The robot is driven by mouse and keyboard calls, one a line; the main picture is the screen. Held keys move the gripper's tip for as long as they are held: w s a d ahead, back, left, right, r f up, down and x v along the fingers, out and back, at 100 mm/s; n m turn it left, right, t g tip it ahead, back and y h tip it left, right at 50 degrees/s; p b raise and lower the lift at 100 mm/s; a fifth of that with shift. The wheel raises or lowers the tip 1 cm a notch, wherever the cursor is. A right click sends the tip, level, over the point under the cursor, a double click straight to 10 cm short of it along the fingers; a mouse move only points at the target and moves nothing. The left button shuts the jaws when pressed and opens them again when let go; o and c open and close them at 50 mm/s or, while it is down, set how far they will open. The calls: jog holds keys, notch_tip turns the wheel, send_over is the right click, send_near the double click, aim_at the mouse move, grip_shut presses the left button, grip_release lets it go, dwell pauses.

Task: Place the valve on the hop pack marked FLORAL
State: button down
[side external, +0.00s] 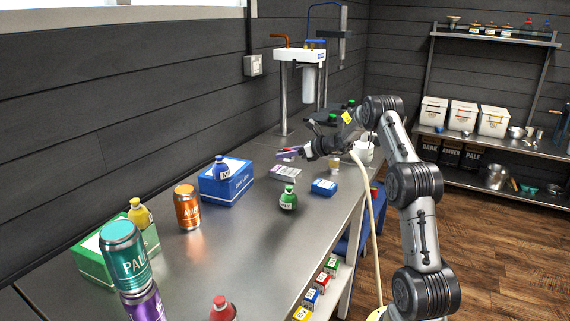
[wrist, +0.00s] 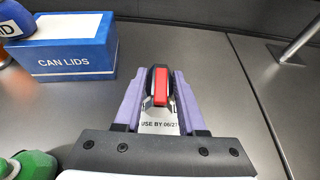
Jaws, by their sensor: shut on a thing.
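My gripper (wrist: 158,100) is shut on the valve (wrist: 161,86), a small piece with a red handle and dark sides, held between the purple fingers. In the side view my gripper (side external: 288,153) is above the far part of the steel bench, and a bit of red shows at its fingertips. A white pack (wrist: 158,127) printed "USE BY" lies below the fingers in the wrist view. A white pack (side external: 285,173) also lies flat under the gripper in the side view. No word FLORAL is readable on it. Whether the valve touches the pack cannot be told.
A blue CAN LIDS box (side external: 226,188) with a blue bottle (side external: 221,166) on top stands left of the gripper. A green bottle (side external: 288,198) and a blue pack (side external: 324,187) are nearer. An orange can (side external: 187,207) and stacked cans (side external: 124,252) stand further left.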

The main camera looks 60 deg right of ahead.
aim_at(285, 170)
jog(key=shift+w+d+f, duration=0.2)
jog(key=shift+w+f, duration=0.05)
jog(key=shift+f, duration=0.1)
jog(key=shift+w+f, duration=0.1)
jog(key=shift+f, duration=1.5)
jog(key=shift+f, duration=0.1)
jog(key=shift+c, duration=2.4)
grip_release()
jog(key=shift+f, duration=0.1)
